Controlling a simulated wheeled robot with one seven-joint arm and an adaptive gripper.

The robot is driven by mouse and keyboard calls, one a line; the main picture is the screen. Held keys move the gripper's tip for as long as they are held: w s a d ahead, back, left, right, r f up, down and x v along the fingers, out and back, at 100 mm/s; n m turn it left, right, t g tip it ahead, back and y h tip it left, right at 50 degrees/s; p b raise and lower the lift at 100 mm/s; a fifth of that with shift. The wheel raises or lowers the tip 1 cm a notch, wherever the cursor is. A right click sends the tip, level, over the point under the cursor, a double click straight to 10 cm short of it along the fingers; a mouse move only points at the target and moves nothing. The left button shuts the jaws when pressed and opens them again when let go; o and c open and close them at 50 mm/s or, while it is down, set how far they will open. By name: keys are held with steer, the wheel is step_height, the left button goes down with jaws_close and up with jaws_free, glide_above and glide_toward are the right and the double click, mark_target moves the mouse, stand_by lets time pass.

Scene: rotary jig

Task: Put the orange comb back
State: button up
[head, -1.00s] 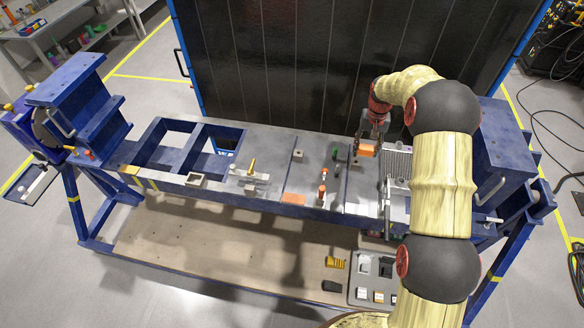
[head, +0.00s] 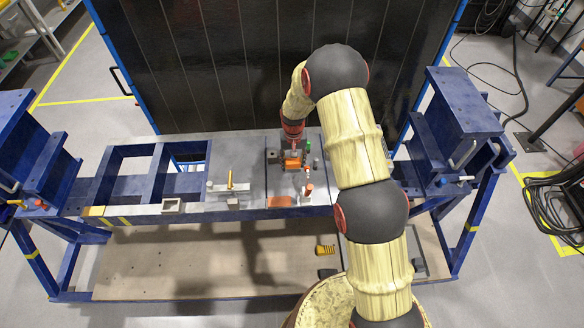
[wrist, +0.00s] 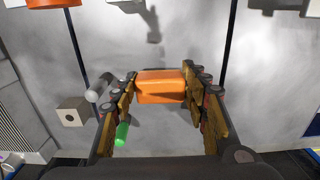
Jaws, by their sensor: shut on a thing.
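The orange comb, seen as an orange block (wrist: 161,87), is between the two fingers of my gripper (wrist: 161,78) in the wrist view. My gripper is shut on it. In the head view, my gripper (head: 293,152) holds the orange comb (head: 292,163) over the grey plate of the bench (head: 235,165). The comb appears to be above the plate, but the height is hard to tell. Its teeth are not visible. A flat orange patch (head: 280,201) lies at the front edge of the bench, in front of my gripper.
An orange-topped peg (head: 308,188) stands front right of the comb. A green cylinder (wrist: 122,131) and a small square block (wrist: 72,112) are beside my gripper. A clamp with a yellow handle (head: 230,182) is to the left. A yellow comb-like piece (head: 325,250) lies on the lower shelf.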

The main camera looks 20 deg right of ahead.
mark_target(294, 167)
steer(key=shift+s+f, duration=0.1)
steer(key=shift+f, duration=0.3)
step_height(294, 167, down, 3)
steer(key=shift+d+f+p, duration=0.1)
steer(key=shift+f+p, duration=0.05)
steer(key=shift+p, duration=0.35)
steer(key=shift+f, duration=0.2)
steer(key=o, duration=1.1)
steer(key=shift+r, duration=0.1)
